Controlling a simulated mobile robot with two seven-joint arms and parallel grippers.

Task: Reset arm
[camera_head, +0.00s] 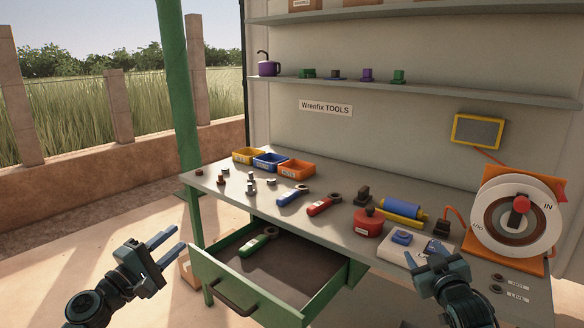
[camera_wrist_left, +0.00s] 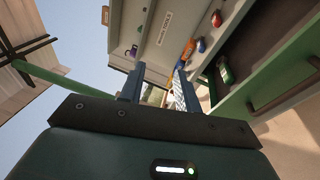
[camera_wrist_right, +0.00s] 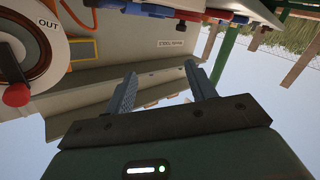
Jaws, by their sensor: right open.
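My left gripper (camera_head: 178,239) is in the air to the left of the open green drawer (camera_head: 243,297), apart from it. Its two fingers are spread with nothing between them, as the left wrist view (camera_wrist_left: 158,88) also shows. My right gripper (camera_head: 423,251) is at the front right of the workbench (camera_head: 345,236), close to a white block with a blue button (camera_head: 401,237). Its fingers are apart and empty in the right wrist view (camera_wrist_right: 160,85). I cannot tell from the head view whether it touches anything.
A red round canister (camera_head: 368,223) and a dial with a red knob (camera_head: 519,205) stand at the right. Shelves (camera_head: 430,96) are behind.

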